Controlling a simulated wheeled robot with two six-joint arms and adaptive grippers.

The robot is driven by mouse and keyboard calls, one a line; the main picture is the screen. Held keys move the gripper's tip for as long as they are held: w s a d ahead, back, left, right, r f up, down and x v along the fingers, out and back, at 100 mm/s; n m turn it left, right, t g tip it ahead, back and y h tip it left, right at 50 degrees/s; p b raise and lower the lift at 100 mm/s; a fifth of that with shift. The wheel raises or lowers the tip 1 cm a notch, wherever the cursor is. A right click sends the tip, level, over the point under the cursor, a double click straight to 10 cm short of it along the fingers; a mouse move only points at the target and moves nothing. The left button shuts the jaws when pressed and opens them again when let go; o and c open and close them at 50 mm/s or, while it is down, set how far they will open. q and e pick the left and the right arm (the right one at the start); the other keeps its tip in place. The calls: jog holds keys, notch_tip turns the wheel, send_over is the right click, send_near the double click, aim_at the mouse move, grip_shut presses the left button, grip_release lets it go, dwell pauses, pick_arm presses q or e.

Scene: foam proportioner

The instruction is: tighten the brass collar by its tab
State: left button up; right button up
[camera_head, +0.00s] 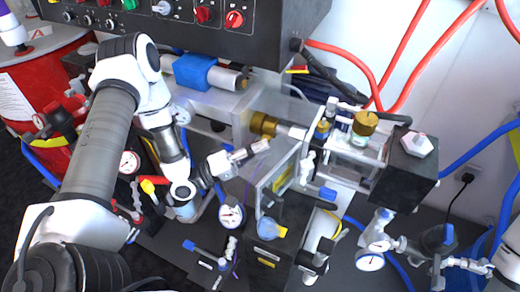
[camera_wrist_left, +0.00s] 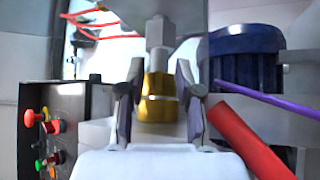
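The brass collar (camera_head: 263,124) sits on a horizontal metal rod at the end of the grey block in the head view. In the left wrist view the brass collar (camera_wrist_left: 158,98) shows between my two fingers, below a grey nut and stem. My left gripper (camera_head: 262,147) is just below the collar in the head view. In the left wrist view my left gripper (camera_wrist_left: 160,105) is open, with one finger on each side of the collar. A gap shows at the left finger; I cannot tell whether the right finger touches. I cannot make out the tab. My right gripper is not in view.
A black control panel (camera_head: 190,30) with knobs hangs above. A second brass cap (camera_head: 366,123) stands on the clear-walled unit to the right. A pressure gauge (camera_head: 231,215) and small valves crowd the space below my left gripper. Red hoses (camera_head: 400,55) run at the upper right.

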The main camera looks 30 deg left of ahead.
pick_arm(q)
jog(key=v, duration=0.7)
jog(key=shift+a, duration=0.15)
jog(key=shift+s, duration=0.15)
dwell(0.8)
